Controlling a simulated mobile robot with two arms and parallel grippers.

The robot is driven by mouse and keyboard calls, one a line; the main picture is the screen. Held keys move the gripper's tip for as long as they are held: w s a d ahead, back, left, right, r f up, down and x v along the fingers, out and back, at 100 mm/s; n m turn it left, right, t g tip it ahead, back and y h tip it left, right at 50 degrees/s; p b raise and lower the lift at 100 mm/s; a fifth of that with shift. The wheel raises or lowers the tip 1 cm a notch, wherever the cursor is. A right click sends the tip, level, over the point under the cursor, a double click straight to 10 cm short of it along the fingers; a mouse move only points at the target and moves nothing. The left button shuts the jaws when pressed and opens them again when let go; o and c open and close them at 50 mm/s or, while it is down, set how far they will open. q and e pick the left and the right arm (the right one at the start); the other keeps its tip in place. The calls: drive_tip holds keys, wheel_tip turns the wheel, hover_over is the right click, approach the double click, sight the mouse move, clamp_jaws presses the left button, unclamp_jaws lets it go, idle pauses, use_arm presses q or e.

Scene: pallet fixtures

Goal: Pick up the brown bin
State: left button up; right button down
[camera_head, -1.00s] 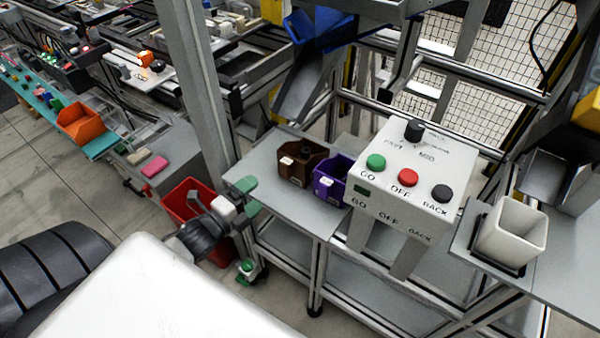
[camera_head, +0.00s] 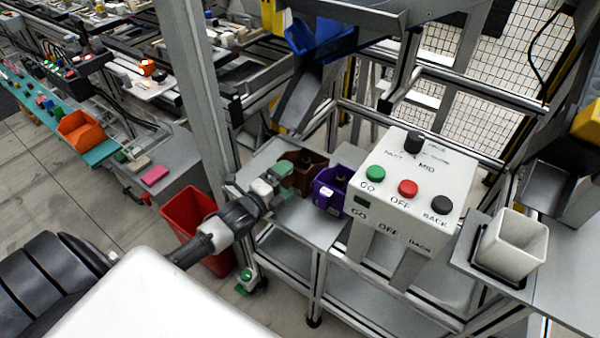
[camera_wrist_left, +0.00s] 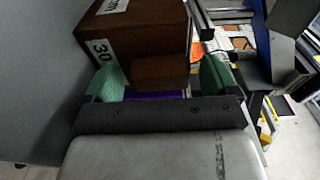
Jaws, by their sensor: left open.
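The brown bin (camera_head: 308,164) stands on the grey shelf of the metal rack (camera_head: 310,222), left of a purple bin (camera_head: 331,187). My left gripper (camera_head: 286,180), with green finger pads, is at the bin's near left side and hides part of it. In the left wrist view the gripper (camera_wrist_left: 160,78) is open, its two green fingers apart. The brown bin (camera_wrist_left: 140,35) with its white label is just beyond the fingers, and brown surface shows between them. I cannot tell whether the fingers touch it. My right gripper is not in view.
A control box (camera_head: 412,185) with green, red and black buttons stands right of the purple bin. A grey upright post (camera_head: 198,95) rises left of the shelf. A red bin (camera_head: 190,217) is on the floor below. A white container (camera_head: 512,246) stands at the right.

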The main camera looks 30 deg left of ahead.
use_arm(q)
drive_tip(key=shift+c, duration=0.4)
drive_tip(key=c, duration=0.9)
wheel_tip(320, 180, up, 10)
drive_tip(key=shift+f+p, duration=0.1)
drive_tip(key=shift+p, duration=0.55)
drive_tip(key=shift+r+p, duration=0.5)
drive_tip(key=shift+r, duration=0.25)
wheel_tip(320, 180, up, 4)
drive_tip(key=p, duration=0.3)
drive_tip(key=shift+f+p, duration=0.1)
drive_tip(key=shift+p, duration=0.25)
drive_tip(key=shift+s, duration=0.1)
